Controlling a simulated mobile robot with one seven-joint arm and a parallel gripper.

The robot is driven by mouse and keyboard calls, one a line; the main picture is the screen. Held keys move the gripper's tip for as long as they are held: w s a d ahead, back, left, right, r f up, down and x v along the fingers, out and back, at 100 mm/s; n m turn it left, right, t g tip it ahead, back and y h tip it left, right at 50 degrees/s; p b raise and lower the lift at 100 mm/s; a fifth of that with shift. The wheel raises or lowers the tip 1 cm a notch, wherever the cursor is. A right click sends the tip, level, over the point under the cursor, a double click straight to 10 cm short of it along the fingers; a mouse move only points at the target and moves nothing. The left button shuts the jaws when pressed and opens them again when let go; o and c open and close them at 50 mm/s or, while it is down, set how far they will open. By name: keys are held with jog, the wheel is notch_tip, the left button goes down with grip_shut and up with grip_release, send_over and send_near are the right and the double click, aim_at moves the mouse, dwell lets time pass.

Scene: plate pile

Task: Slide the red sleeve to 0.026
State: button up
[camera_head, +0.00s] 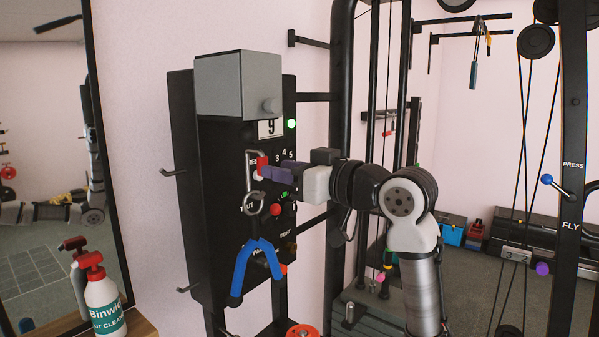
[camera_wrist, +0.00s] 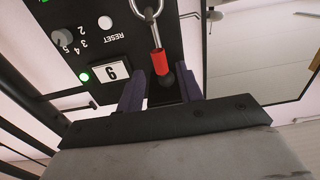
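The red sleeve (camera_head: 262,163) sits on a silver carabiner-like loop (camera_head: 249,163) at the front of a black panel. In the wrist view the sleeve (camera_wrist: 160,62) is on a thin silver rod, with a dark round part below it. My gripper (camera_head: 266,173) reaches in from the right, its purple fingers at the sleeve. In the wrist view the fingers of my gripper (camera_wrist: 160,76) are apart, one on each side of the sleeve, with gaps visible. Contact behind the sleeve cannot be seen.
The panel (camera_head: 215,235) carries a grey box (camera_head: 238,85), a number display (camera_head: 270,128), a green light (camera_head: 291,123) and a red knob (camera_head: 275,209). A spray bottle (camera_head: 103,305) stands at lower left.

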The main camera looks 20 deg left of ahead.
jog(key=shift+p+x, duration=0.55)
jog(key=shift+x, duration=2.2)
jog(key=shift+c, duration=0.2)
grip_shut()
jog(key=shift+f, duration=0.2)
jog(key=shift+f+b, duration=0.75)
jog(key=shift+f, duration=0.3)
jog(key=shift+o, duration=0.8)
grip_release()
